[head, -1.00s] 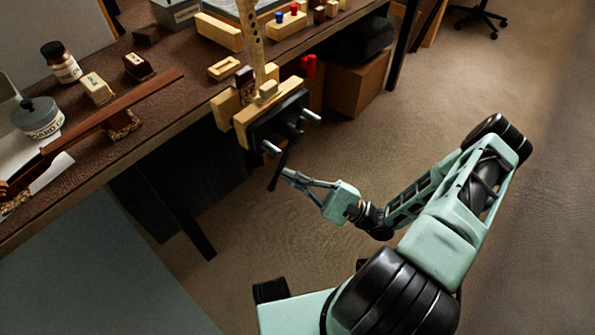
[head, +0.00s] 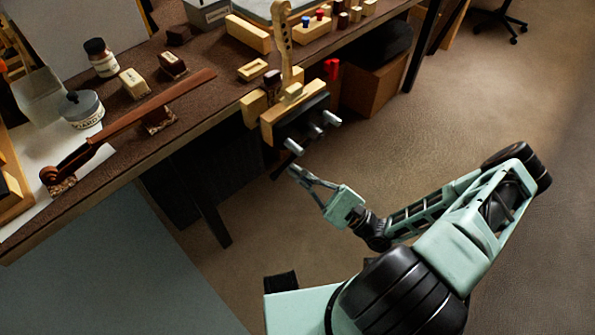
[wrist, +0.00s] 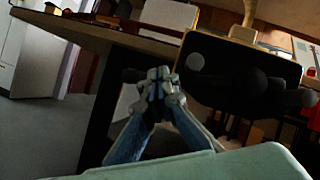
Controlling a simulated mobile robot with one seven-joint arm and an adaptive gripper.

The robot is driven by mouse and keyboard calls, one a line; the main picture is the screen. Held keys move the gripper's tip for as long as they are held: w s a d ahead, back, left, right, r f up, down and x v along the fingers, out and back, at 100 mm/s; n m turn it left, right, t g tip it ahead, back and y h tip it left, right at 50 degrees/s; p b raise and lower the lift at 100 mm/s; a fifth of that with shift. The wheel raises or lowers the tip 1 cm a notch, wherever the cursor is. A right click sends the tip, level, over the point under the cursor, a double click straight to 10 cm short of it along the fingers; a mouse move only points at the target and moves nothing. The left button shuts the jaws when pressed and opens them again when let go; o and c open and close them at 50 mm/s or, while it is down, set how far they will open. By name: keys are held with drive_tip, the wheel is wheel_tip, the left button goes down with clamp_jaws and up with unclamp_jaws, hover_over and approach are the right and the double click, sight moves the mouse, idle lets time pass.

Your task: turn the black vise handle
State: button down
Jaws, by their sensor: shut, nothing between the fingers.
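The vise (head: 300,118) is fixed to the bench's front edge, with pale wooden jaws, a black plate and silver rod ends. Its thin black handle (head: 284,165) slants down to the left below the plate, hard to see against the dark shadow. My gripper (head: 292,170) is beside the lower part of the handle; I cannot tell if it touches. In the wrist view, my gripper's fingertips (wrist: 160,84) are together and empty, with the dark vise plate (wrist: 245,62) beyond, to the right. A dark shape left of the fingertips may be the handle.
The bench (head: 185,125) holds a brown violin neck (head: 150,108), jars and wooden blocks. A lighter neck (head: 283,40) stands upright at the vise. A cardboard box (head: 378,85) is on the floor behind the vise. The floor to the right is open.

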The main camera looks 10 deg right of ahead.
drive_tip(key=shift+s+a+r+p, duration=0.1)
drive_tip(key=shift+r+p, duration=0.25)
drive_tip(key=shift+r, duration=0.1)
drive_tip(key=shift+s+a+r+p, duration=0.1)
drive_tip(key=shift+r+p, duration=0.2)
drive_tip(key=shift+r, duration=0.15)
idle(0.9)
drive_tip(key=shift+w+r, duration=0.1)
idle(0.6)
